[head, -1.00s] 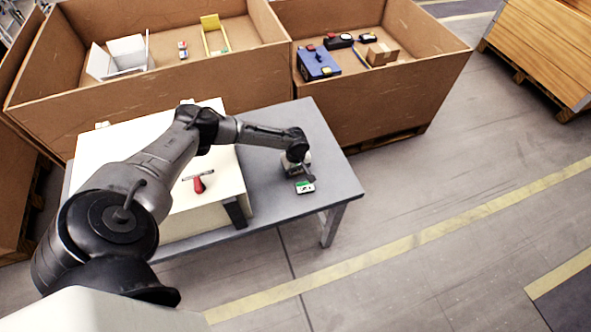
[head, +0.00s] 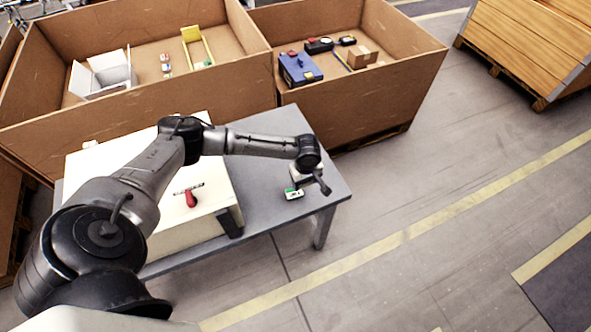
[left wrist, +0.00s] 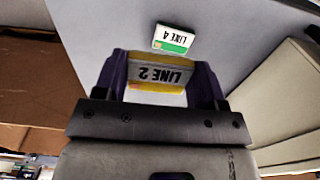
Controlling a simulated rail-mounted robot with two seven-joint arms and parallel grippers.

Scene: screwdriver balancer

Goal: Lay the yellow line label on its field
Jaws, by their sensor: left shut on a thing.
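In the head view my left gripper (head: 312,181) is above the right part of the grey table, and the held label cannot be made out there. A green and white label (left wrist: 173,39) reading "LINE 4" lies on the table just beyond the held one; it also shows in the head view (head: 294,194). I cannot pick out the yellow label's field. My right gripper is not in view.
A cream box (head: 215,178) with a red-handled tool (head: 191,199) on it stands on the grey table (head: 262,170). Behind are cardboard bins (head: 200,105) holding a white box (head: 100,80), a yellow frame (head: 192,38) and a blue case (head: 300,68).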

